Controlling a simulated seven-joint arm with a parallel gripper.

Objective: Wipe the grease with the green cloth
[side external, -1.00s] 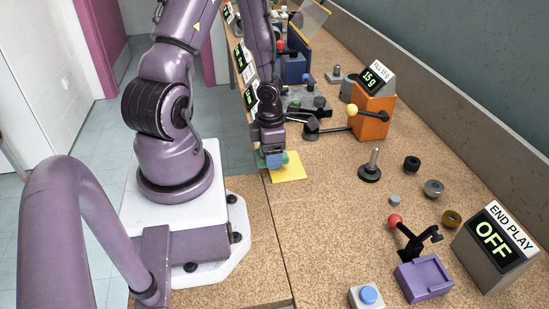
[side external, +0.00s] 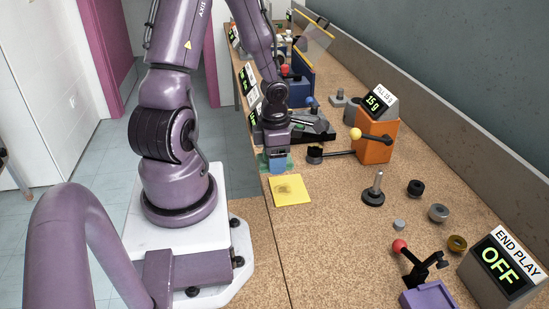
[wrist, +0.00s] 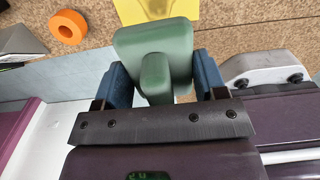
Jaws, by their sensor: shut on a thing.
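My gripper (wrist: 157,80) is shut on the green cloth (wrist: 155,60), a thick pad-like piece held between its blue fingers in the wrist view. In the side view my gripper (side external: 278,162) is at the bench's left edge, just behind the yellow sheet (side external: 300,200), with only slivers of green showing around the blue finger. The yellow sheet lies flat, and its near part shows at the top of the wrist view (wrist: 170,10). I cannot tell whether the cloth touches the bench.
An orange block (side external: 375,140) with a yellow-knobbed lever (side external: 355,134) stands right of my gripper. A metal post on a black base (side external: 374,190) stands right of the sheet. An orange ring (wrist: 68,27) lies at the wrist view's upper left. Bare bench lies in front of the sheet.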

